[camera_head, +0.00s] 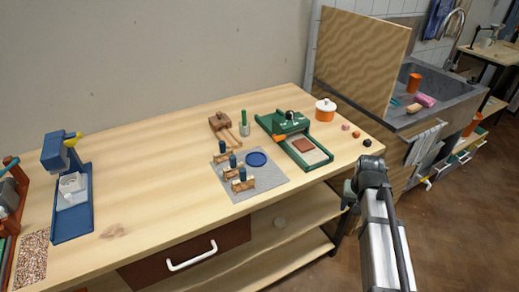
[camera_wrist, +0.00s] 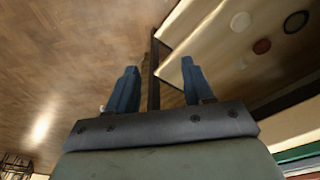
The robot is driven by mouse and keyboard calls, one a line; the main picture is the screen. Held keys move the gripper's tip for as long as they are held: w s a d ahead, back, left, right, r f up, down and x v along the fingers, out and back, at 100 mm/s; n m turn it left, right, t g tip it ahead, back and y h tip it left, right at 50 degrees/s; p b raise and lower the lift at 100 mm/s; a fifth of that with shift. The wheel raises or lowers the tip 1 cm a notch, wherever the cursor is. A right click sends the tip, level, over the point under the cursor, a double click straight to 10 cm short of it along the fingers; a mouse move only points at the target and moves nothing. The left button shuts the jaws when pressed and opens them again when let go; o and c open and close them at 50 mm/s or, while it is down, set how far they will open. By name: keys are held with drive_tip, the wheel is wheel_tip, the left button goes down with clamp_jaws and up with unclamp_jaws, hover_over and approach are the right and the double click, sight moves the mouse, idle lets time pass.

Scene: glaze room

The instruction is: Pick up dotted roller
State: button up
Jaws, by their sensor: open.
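Several small rollers with dark blue upright handles and wooden bodies stand in a row on a grey mat (camera_head: 268,183) in the head view: a back one (camera_head: 222,152), a middle one (camera_head: 232,165) and a front one (camera_head: 242,182). Their surface patterns are too small to tell which is dotted. My gripper (camera_head: 348,194) is beyond the table's right front edge, well to the right of the mat and apart from it. In the wrist view my gripper (camera_wrist: 158,78) is open, its two blue fingers apart with nothing between them. No roller shows in the wrist view.
A blue disc (camera_head: 256,159) lies on the mat. Small balls (camera_head: 356,134) lie near the right corner. The table's middle left is clear.

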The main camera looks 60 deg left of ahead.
drive_tip(key=s+a+r+n+y, duration=0.1)
drive_tip(key=s+a+r+n, duration=0.1)
drive_tip(key=s+a+r, duration=0.55)
drive_tip(key=s+a+r+n+y, duration=0.1)
drive_tip(key=s+a+r, duration=0.3)
drive_tip(key=a+r, duration=0.5)
drive_tip(key=n+g+y, duration=0.1)
drive_tip(key=n, duration=0.5)
approach(222, 142)
drive_tip(key=x, duration=0.5)
drive_tip(key=shift+w+d+f, duration=0.1)
drive_tip(key=shift+w, duration=0.3)
drive_tip(key=shift+s+x, duration=0.2)
drive_tip(key=shift+x, duration=1.1)
drive_tip(key=shift+s+x, duration=0.2)
drive_tip(key=shift+x, duration=1.1)
drive_tip(key=shift+c, duration=0.4)
clamp_jaws()
